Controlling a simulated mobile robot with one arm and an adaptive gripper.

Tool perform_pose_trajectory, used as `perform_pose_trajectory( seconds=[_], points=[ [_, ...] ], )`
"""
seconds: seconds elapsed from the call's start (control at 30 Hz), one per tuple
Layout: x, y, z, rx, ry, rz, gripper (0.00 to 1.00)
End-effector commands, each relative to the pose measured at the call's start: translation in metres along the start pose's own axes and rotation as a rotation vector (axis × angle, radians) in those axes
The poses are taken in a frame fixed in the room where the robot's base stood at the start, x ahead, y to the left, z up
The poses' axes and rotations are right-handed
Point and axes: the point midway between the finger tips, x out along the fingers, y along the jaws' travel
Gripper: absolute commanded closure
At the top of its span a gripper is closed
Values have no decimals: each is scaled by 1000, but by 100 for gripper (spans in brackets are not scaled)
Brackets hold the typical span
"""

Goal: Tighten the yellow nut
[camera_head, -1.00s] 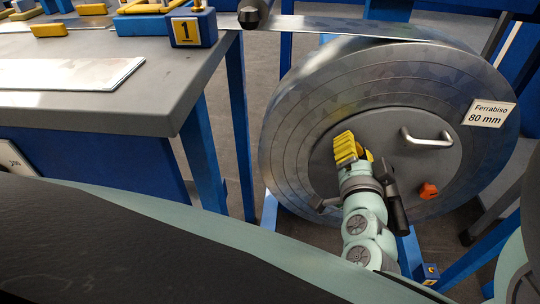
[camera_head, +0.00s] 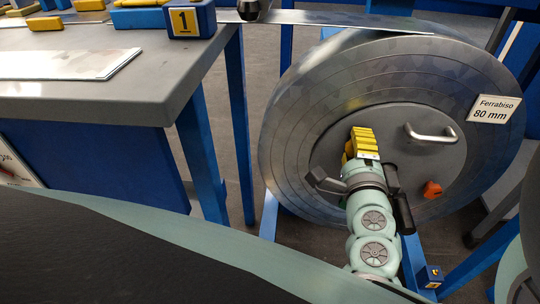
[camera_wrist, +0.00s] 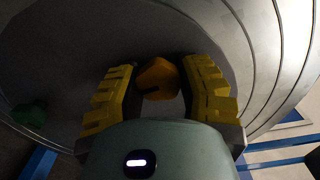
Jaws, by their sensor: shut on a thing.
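The yellow nut (camera_wrist: 158,76), a rounded yellow-orange piece with a dark slot at its lower edge, shows in the wrist view between the two ribbed yellow fingers of my gripper (camera_wrist: 161,88). My gripper is shut on it, one finger on each side. In the head view my gripper (camera_head: 362,144) reaches the round hub plate (camera_head: 395,125) in the middle of the big metal reel. The fingers hide most or all of the nut in that view.
The large grey coil reel (camera_head: 300,120) has a metal handle (camera_head: 430,134), an orange-red knob (camera_head: 432,190) and a "Ferrabiso 80 mm" label (camera_head: 490,109).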

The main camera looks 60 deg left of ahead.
Motion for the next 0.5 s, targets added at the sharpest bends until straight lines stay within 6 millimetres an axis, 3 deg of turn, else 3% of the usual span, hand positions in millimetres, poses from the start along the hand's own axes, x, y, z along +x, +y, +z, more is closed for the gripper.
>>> perform_pose_trajectory(
  seconds=[0.5],
  points=[
    [0,1,-2,117,5,0,99]
  ],
)
